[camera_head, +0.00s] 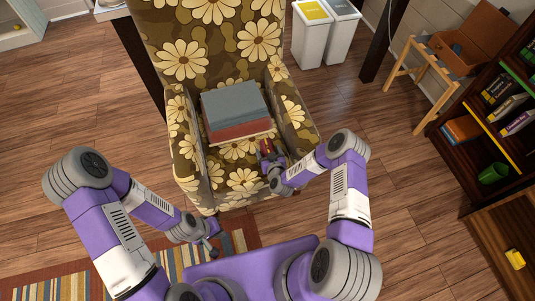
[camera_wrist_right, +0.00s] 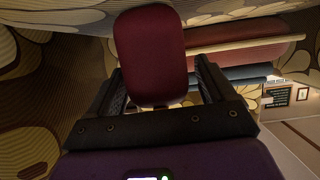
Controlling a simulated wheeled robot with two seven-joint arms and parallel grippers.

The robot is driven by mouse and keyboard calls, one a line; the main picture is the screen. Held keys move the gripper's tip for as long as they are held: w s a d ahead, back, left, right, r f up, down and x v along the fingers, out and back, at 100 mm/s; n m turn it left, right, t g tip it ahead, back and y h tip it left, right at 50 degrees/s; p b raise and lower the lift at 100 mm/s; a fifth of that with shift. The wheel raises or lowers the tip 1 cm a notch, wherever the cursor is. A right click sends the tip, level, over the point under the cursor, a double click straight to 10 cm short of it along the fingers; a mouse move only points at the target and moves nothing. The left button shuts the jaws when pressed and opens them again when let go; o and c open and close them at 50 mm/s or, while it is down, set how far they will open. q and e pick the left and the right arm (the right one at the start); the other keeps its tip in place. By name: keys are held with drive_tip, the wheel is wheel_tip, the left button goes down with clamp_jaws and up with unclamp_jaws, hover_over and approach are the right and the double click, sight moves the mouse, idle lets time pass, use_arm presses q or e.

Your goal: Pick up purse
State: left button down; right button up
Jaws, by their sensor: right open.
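A small dark red object, seemingly the purse (camera_head: 266,146), sits on the flowered armchair seat, right of a stack of books. In the right wrist view the dark red purse (camera_wrist_right: 150,50) stands as a rounded block in front of my gripper. My right gripper (camera_head: 268,156) is at the seat's front right, right by the purse. In the wrist view its fingers (camera_wrist_right: 159,72) are spread to either side of the purse's lower part; contact cannot be told. My left gripper (camera_head: 211,249) hangs low over the striped rug, apart from the chair; its jaws are too small to read.
The book stack (camera_head: 236,108), grey-blue over red, lies on the seat close left of the purse. The armchair's right arm (camera_head: 293,115) rises beside my right gripper. Bins (camera_head: 312,35), a wooden stand (camera_head: 425,75) and a bookshelf (camera_head: 490,120) stand back and right.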

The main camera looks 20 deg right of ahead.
drive_tip(key=c, duration=1.2)
drive_tip(key=shift+o, duration=0.2)
drive_tip(key=shift+r, duration=0.15)
wheel_tip(320, 180, up, 10)
drive_tip(key=p, duration=0.4)
drive_tip(key=o, duration=0.5)
drive_tip(key=c, duration=0.8)
drive_tip(key=shift+c, duration=0.2)
